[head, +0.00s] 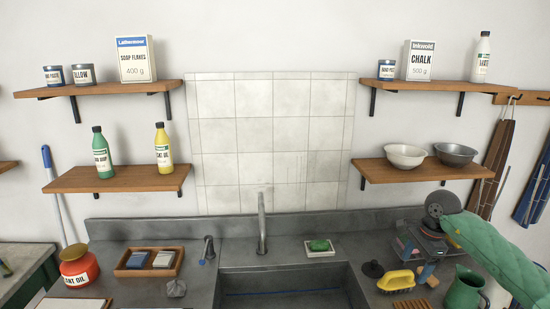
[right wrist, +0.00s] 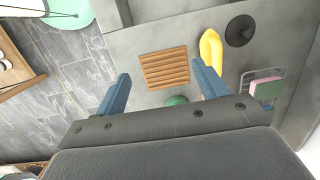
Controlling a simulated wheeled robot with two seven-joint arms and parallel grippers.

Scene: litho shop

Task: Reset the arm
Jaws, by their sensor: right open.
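My right arm in its green sleeve comes in from the right in the head view. My right gripper (head: 420,258) points down over the counter to the right of the sink. In the right wrist view the two blue fingers of my right gripper (right wrist: 163,84) stand wide apart with nothing held between them. Below them lie a slatted wooden rack (right wrist: 165,70) and a yellow brush (right wrist: 210,48). A green rounded thing shows partly behind the gripper body. My left gripper is in neither view.
The sink (head: 285,283) has a tap (head: 262,222). A green jug (head: 464,289), the yellow brush (head: 396,281) and a black round plug (head: 373,269) are near my right gripper. A shelf with bowls (head: 425,172) is above. A red oil can (head: 79,266) stands left.

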